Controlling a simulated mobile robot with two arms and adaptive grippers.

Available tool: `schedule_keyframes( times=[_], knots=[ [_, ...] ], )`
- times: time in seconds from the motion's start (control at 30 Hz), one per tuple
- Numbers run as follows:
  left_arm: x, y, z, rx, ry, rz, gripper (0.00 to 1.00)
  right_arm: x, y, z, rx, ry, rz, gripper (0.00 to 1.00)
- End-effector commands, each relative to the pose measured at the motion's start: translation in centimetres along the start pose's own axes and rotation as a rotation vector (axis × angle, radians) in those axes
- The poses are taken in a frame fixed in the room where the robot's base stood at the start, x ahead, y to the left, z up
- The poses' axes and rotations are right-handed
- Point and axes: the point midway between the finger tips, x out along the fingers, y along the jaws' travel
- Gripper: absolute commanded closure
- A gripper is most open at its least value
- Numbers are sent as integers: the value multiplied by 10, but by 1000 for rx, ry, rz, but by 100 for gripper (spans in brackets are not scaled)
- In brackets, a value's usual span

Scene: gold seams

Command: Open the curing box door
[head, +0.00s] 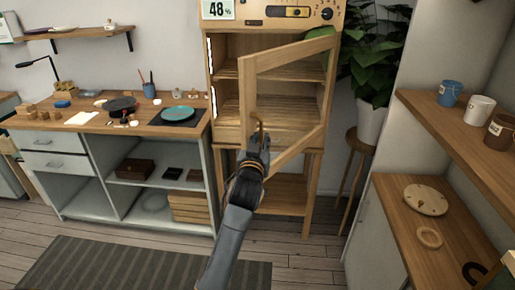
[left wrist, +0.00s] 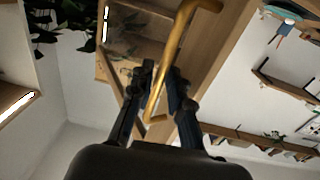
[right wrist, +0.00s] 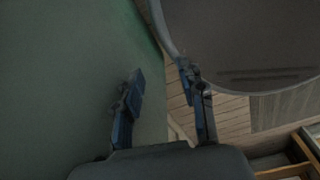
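The curing box (head: 222,120) is a pale wooden cabinet with a display on top. Its glass-paned wooden door (head: 285,52) stands partly open, swung out from the right side, and the shelves show through and beside it. A brass handle (head: 260,124) is on the door's free left edge. My left gripper (head: 258,140) is at this handle. In the left wrist view the brass handle (left wrist: 179,38) runs between the fingers of my left gripper (left wrist: 160,72), which look closed on it. My right gripper (right wrist: 162,75) is open and empty, and is out of the head view.
A workbench (head: 90,122) with plates and tools stands left of the box. A stool (head: 352,150) with a potted plant (head: 370,122) is close on the right. A wooden counter (head: 400,215) and shelf (head: 445,125) are at far right. A striped mat (head: 140,265) lies on the floor.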

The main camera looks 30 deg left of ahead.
Motion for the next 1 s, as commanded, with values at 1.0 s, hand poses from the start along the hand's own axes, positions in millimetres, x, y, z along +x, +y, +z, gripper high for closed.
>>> schedule_keyframes(
  times=[1.0],
  knots=[
    [-117,-3,1,0,-2,-3,82,0,-5,-2,1,3,-6,60]
  ],
)
